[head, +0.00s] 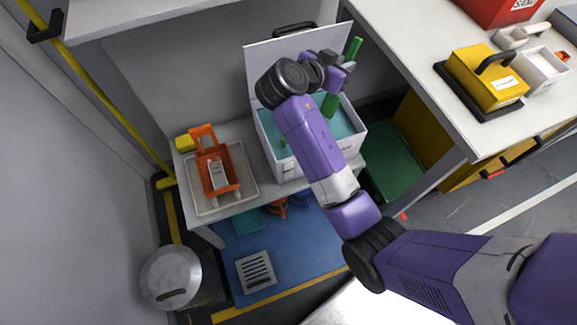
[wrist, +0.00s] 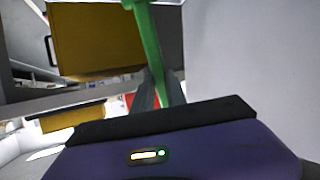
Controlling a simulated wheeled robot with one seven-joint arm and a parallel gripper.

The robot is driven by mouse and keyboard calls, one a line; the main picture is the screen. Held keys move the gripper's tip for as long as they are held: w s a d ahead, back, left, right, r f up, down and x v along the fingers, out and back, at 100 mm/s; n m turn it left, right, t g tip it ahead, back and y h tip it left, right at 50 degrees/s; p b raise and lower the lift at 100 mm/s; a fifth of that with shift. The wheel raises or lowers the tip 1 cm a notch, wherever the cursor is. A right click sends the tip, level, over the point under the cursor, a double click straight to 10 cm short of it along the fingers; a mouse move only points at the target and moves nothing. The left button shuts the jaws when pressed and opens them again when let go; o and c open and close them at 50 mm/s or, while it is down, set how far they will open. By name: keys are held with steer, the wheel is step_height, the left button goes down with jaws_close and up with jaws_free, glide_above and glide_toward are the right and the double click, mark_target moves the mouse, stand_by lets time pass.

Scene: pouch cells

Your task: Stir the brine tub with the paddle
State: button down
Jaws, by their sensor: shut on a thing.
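The brine tub (head: 351,147) is a white box with teal liquid, standing on the shelf with its pale lid raised behind it. My gripper (head: 343,72) is above the tub's back right part and is shut on the green paddle (head: 354,47). The paddle's handle rises tilted above my gripper. Its wider green lower end shows below, at the tub; I cannot tell how deep it reaches. In the wrist view the green paddle (wrist: 150,40) runs up from between the dark fingers (wrist: 160,92). My arm hides part of the tub.
An orange basket (head: 235,178) stands in a pale tray (head: 252,188) left of the tub. A lidded metal bin (head: 170,272) is on the floor at lower left. The right-hand bench (head: 440,50) carries a yellow case (head: 487,80) and white bins.

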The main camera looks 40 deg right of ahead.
mark_target(352, 50)
steer(key=shift+r+p, duration=1.2)
steer(key=shift+r, duration=0.85)
